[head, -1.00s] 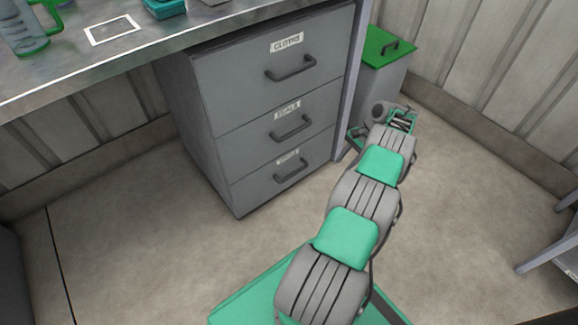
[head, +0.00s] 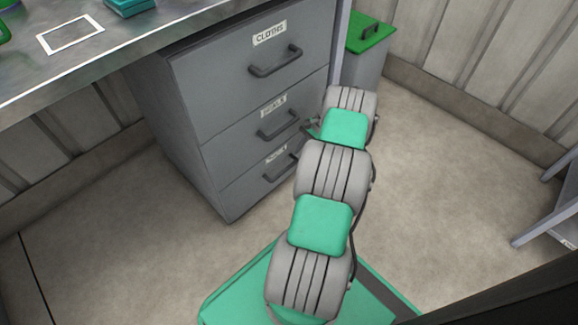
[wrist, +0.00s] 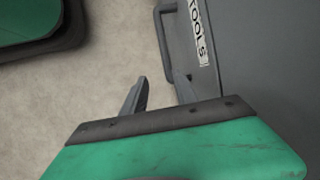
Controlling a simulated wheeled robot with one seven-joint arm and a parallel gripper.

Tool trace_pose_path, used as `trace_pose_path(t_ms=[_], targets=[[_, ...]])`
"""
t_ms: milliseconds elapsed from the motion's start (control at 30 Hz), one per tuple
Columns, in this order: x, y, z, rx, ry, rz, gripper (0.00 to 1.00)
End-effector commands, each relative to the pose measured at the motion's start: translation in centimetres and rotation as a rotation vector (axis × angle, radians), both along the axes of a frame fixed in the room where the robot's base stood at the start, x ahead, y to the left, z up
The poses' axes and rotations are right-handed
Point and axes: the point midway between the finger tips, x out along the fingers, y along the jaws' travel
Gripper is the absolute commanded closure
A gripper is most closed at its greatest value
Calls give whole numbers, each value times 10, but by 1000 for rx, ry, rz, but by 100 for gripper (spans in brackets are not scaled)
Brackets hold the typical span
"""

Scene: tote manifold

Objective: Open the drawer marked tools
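The tools drawer (head: 235,196) is the bottom one of the grey three-drawer cabinet, and it is shut. Its label is blurred in the head view but reads TOOLS (wrist: 198,35) in the wrist view. Its dark bar handle (wrist: 166,45) stands just beyond my fingertips, with its lower end close to the right finger. My gripper (wrist: 160,88) is open, its two fingers apart with nothing between them. I cannot tell whether a finger touches the handle. In the head view my arm hides most of the gripper and part of the drawer front.
Above are the middle drawer (head: 222,152) and the top drawer marked CLOTHS (head: 225,85), both shut. A metal worktop (head: 120,50) overhangs the cabinet. A grey bin with a green lid (head: 372,36) stands behind right. The floor (head: 440,180) to the right is clear.

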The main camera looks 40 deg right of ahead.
Motion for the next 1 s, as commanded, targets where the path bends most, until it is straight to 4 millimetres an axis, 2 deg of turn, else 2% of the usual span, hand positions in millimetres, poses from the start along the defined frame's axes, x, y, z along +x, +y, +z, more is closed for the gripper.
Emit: trace_pose_path(t_ms=[133, 167, 300, 400, 700, 1000], targets=[[15, 35, -3, 0, 1, 1, 66], [14, 39, -14, 3, 3, -1, 66], [19, 46, -37, 1, 1, -3, 66], [21, 50, -44, -1, 0, -2, 66], [22, 51, -46, 0, 0, -3, 66], [22, 51, -46, 0, 0, -3, 90]])
